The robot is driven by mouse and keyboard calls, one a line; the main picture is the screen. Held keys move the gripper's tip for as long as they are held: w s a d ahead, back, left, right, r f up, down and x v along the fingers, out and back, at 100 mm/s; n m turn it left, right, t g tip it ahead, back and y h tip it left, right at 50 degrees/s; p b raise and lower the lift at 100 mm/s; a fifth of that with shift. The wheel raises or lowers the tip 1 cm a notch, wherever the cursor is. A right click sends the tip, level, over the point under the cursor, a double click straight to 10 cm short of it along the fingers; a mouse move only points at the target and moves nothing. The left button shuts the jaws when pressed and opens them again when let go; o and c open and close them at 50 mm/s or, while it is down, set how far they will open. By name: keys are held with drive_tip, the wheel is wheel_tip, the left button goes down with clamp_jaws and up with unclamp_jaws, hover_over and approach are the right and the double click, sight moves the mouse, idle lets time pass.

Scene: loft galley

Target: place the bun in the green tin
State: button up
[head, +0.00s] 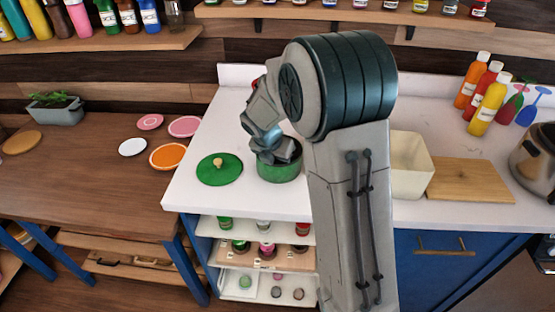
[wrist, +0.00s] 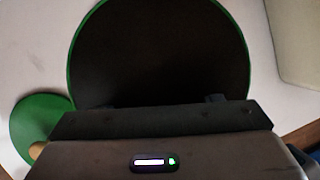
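The green tin (head: 280,172) stands on the white counter, partly hidden by my gripper and arm. My gripper (head: 277,156) points down at the tin's mouth in the head view. In the wrist view, the tin's green rim (wrist: 73,60) circles a dark inside, and no bun can be made out there. The body of my gripper (wrist: 160,120) covers the near side of the tin. Its fingertips are not clear, so I cannot tell whether it is open or shut. A green lid (head: 219,170) with a wooden knob lies left of the tin. I see no bun in either view.
A cream bin (head: 411,165) and a wooden board (head: 472,180) stand right of my arm. Sauce bottles (head: 488,103) and a metal pot (head: 535,155) are farther right. A wooden table with plates (head: 168,157) is at left. Shelves with jars (head: 267,250) sit below the counter.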

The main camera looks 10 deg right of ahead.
drive_tip(key=shift+a+r, duration=0.1)
drive_tip(key=shift+r, duration=0.5)
drive_tip(key=v, duration=1.1)
drive_tip(key=s+d+m+y, duration=0.3)
drive_tip(key=s+m, duration=2.1)
drive_tip(key=m, duration=0.4)
drive_tip(key=shift+s+d+m, duration=0.15)
drive_tip(key=shift+d+m, duration=0.05)
drive_tip(key=shift+m, duration=0.1)
